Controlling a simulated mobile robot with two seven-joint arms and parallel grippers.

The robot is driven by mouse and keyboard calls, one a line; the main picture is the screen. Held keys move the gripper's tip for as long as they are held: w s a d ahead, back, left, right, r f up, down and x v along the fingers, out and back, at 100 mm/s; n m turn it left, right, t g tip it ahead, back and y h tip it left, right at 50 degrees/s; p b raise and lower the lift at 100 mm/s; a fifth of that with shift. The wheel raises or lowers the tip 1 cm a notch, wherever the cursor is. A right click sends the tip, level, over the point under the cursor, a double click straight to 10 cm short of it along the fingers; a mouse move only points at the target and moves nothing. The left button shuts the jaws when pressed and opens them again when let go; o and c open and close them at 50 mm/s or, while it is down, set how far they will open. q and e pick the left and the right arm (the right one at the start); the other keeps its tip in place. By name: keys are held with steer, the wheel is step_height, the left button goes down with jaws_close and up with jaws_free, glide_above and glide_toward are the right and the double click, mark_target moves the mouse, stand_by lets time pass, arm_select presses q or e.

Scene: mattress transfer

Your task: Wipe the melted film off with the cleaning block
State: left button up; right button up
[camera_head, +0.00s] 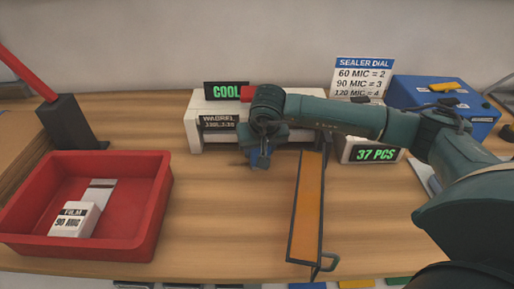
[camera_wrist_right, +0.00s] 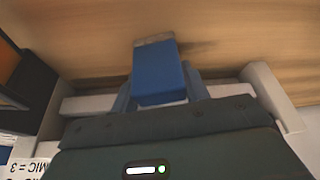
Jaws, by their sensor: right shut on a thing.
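My right gripper (camera_head: 262,160) is shut on the blue cleaning block, in front of the white sealer (camera_head: 200,140). The blue block (camera_wrist_right: 160,80) shows clearly between the fingers in the right wrist view, with a greyish-brown far end, above the wooden table. In the head view the gripper mostly hides the block. The sealer carries a sign reading COOL (camera_head: 225,91) and a dark label. My right arm crosses over its right part. I cannot make out the melted film. My left gripper is not in view.
A red tray (camera_head: 150,215) with a 90 MIC film box (camera_head: 74,220) is at left. An orange-topped, dark-framed piece (camera_head: 307,205) stands right of the gripper. A 37 PCS display (camera_head: 375,154) and a blue box (camera_head: 400,92) are farther right. Table between tray and orange piece is clear.

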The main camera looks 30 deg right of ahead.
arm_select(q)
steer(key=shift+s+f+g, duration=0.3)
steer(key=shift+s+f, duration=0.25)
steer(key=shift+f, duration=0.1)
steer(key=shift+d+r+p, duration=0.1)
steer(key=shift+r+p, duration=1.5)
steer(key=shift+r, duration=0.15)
arm_select(e)
steer(key=shift+r, duration=3.5)
step_height(320, 180, up, 2)
steer(key=shift+r+p, duration=0.1)
steer(key=shift+p, duration=0.6)
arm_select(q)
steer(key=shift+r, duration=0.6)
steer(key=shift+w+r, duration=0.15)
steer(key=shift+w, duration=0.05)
